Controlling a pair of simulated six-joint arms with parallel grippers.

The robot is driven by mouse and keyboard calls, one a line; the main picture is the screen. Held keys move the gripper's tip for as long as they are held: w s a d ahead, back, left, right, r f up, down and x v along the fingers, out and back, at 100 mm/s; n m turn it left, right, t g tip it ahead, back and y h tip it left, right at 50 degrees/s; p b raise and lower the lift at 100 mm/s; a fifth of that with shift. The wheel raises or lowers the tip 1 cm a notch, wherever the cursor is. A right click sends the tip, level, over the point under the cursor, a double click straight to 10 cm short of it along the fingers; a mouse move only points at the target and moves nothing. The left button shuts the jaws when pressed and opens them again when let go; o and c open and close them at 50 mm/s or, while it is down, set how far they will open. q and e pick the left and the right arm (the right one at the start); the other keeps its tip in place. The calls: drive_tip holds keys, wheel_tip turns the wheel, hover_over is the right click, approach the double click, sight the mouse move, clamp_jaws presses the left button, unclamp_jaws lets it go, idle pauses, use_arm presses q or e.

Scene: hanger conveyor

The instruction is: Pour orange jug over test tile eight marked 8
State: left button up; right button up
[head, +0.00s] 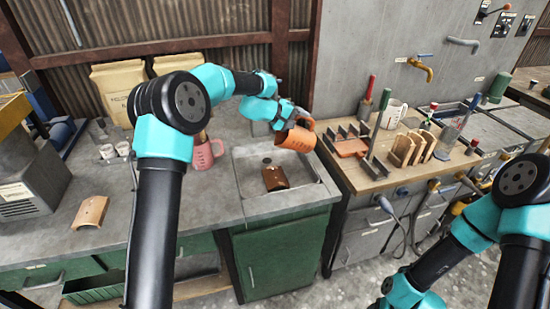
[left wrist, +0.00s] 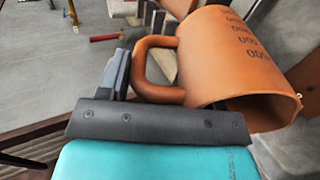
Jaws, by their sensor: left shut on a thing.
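The orange jug (head: 297,139) hangs in the air above the sink, tilted. My left gripper (head: 288,121) is shut on its handle. In the left wrist view the jug (left wrist: 235,50) shows dark measuring marks, and its handle (left wrist: 150,67) is at the dark fingers (left wrist: 120,77). No liquid stream shows. A brown curved tile (head: 275,178) lies in the sink (head: 248,190), below and a little left of the jug. It has a small pale mark, too small to read. My right arm shows at the right, but its gripper is out of the frame.
A pink jug (head: 203,155) stands left of the sink. Another curved tile (head: 90,212) lies on the left counter. The wooden bench (head: 350,180) at the right holds a tile rack (head: 408,150), a white jug (head: 394,115) and tools. A tap (head: 418,68) is on the wall.

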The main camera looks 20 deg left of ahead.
sight(306, 130)
use_arm(q)
drive_tip(key=shift+w+d+r+g+y, duration=0.15)
drive_tip(key=shift+w+d+g+y, duration=0.1)
drive_tip(key=shift+d+g+y, duration=0.25)
drive_tip(key=shift+w+d+r+g+y, duration=0.15)
drive_tip(key=shift+w+d+g+y, duration=0.1)
drive_tip(key=shift+y, duration=0.35)
drive_tip(key=y, duration=0.1)
drive_tip(key=f+g+y, duration=0.1)
drive_tip(key=d+g+y, duration=0.1)
drive_tip(key=y, duration=0.1)
drive_tip(key=shift+w+d+f+g, duration=0.1)
drive_tip(key=shift+w+f+g, duration=0.15)
drive_tip(key=shift+w+f, duration=0.1)
wheel_tip(306, 130, down, 3)
drive_tip(key=y, duration=0.1)
drive_tip(key=g+y, duration=0.1)
drive_tip(key=y, duration=0.1)
drive_tip(key=shift+s+r+g, duration=0.1)
drive_tip(key=shift+r+g, duration=0.1)
drive_tip(key=shift+g, duration=0.1)
drive_tip(key=shift+a+f+g+y, duration=0.3)
drive_tip(key=shift+f+y, duration=0.1)
drive_tip(key=shift+y, duration=0.1)
